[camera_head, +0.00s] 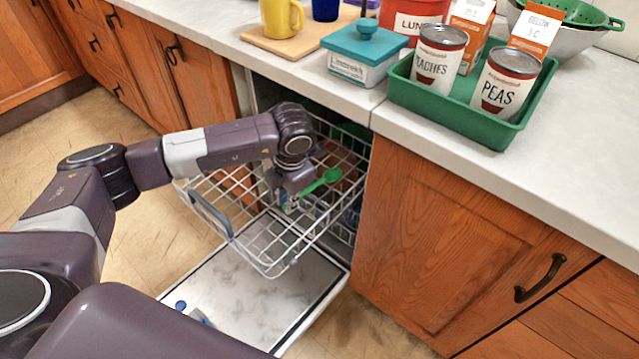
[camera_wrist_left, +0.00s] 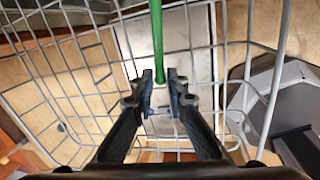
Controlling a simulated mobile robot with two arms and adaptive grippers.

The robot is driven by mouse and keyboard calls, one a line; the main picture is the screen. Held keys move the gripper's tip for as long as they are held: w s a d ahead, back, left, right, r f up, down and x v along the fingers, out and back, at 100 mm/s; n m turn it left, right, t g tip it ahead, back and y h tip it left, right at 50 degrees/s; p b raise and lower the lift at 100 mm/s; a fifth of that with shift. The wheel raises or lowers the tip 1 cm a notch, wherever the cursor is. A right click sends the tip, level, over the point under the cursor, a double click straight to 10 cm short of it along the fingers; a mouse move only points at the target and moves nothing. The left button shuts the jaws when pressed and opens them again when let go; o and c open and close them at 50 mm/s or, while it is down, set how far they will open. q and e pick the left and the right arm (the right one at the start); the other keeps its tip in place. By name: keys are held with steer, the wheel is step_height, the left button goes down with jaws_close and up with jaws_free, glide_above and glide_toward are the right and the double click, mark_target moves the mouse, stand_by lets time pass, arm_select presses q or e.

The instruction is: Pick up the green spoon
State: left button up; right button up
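The green spoon (camera_head: 322,180) shows in the head view beside my left gripper, slanting up to the right over the wire rack. In the left wrist view its green handle (camera_wrist_left: 157,40) runs down from the top edge to my left gripper (camera_wrist_left: 161,80). The spoon's bowl is outside the wrist view. In the head view my left gripper (camera_head: 288,193) is low in the rack, its fingers mostly hidden. My right gripper is not in view.
The wire rack (camera_head: 270,262) is pulled out over the open dishwasher door (camera_head: 275,290). Counter edges and a wooden cabinet (camera_head: 465,240) border it on the right. A green tray (camera_head: 445,112) with cans and a teal-lidded box (camera_head: 362,68) stand on the counter above.

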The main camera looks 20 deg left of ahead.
arm_select(q)
jaws_close()
